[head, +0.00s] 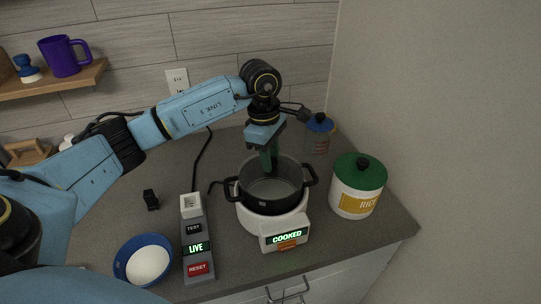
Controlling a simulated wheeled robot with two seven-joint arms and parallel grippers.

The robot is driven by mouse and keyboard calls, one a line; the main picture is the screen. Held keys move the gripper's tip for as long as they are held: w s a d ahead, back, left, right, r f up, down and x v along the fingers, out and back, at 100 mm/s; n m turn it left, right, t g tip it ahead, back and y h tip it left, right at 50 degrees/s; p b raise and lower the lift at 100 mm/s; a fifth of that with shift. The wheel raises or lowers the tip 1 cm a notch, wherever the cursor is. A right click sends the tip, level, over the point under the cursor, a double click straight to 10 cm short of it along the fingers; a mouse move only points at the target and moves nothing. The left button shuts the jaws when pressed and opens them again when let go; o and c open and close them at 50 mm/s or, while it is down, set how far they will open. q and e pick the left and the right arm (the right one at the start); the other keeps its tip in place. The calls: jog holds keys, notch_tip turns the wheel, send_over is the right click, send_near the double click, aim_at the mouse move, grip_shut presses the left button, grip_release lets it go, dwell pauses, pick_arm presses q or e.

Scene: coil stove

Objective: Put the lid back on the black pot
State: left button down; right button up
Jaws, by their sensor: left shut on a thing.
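The black pot (262,202) stands on a white coil stove (287,228) whose front panel reads COOKED. The pot has two side handles and looks open, with a pale grey inside. My left gripper (268,163) points down at the pot's back rim, its tips reaching over or into the pot. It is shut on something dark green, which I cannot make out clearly. I cannot pick out a separate pot lid. My right gripper is not in view.
A white RICE canister (353,200) with a green lid stands right of the pot. A blue-lidded jar (317,141) stands behind. A switched power strip (191,233) and a blue bowl (121,271) are at left.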

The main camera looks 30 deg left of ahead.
pick_arm(q)
jog(key=shift+f+b, duration=0.15)
jog(key=shift+b, duration=0.3)
dwell(1.0)
jog(key=c, duration=0.5)
grip_release()
dwell(0.3)
jog(key=shift+r+p, duration=2)
jog(key=shift+r, duration=1.5)
jog(key=shift+c, duration=0.3)
grip_shut()
